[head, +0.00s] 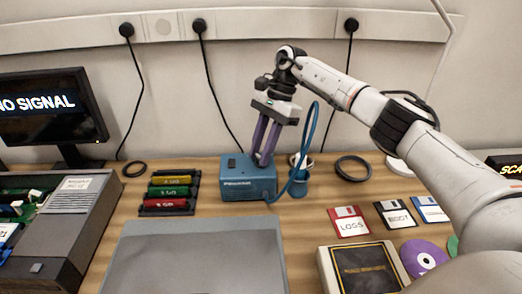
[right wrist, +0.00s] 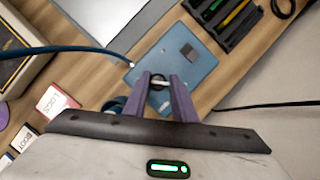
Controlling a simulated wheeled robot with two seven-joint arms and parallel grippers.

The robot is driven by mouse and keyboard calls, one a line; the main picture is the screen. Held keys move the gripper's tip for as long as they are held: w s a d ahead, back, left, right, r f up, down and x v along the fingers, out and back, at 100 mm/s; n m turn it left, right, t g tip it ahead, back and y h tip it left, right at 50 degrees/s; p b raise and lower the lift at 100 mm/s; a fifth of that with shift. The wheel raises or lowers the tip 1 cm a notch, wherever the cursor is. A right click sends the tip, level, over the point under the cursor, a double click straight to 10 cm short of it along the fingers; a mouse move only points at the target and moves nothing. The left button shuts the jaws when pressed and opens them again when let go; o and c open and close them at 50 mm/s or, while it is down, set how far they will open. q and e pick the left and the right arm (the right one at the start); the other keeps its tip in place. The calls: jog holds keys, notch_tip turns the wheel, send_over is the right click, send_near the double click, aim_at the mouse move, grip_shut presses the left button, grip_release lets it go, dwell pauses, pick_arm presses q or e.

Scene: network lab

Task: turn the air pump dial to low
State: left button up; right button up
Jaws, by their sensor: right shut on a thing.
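The air pump (head: 245,182) is a blue box on the wooden bench, with a blue hose running from its right side. It also shows in the right wrist view (right wrist: 178,62), with a dark square switch on its top. My right gripper (head: 262,160) reaches down onto the pump's top, near its right end. In the right wrist view its purple fingers (right wrist: 160,84) are shut on the small dark dial (right wrist: 158,80), which has a pale line across it. The dial's markings cannot be read, and the fingers partly hide it. My left gripper is not in view.
A rack of coloured modules (head: 170,192) stands left of the pump. A grey panel (head: 195,255) lies in front. Floppy disks (head: 348,222) and a black ring (head: 353,168) lie to the right. A monitor (head: 50,108) and an open computer case (head: 65,235) stand at the left.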

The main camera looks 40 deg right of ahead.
jog(key=o, duration=0.9)
jog(key=shift+s+f, duration=0.1)
jog(key=shift+s, duration=0.15)
jog(key=shift+o, duration=0.2)
jog(key=shift+w, duration=0.1)
jog(key=shift+d+r, duration=0.1)
jog(key=shift+r, duration=0.2)
jog(key=v, duration=0.9)
jog(key=shift+r, duration=0.35)
jog(key=shift+d, duration=0.1)
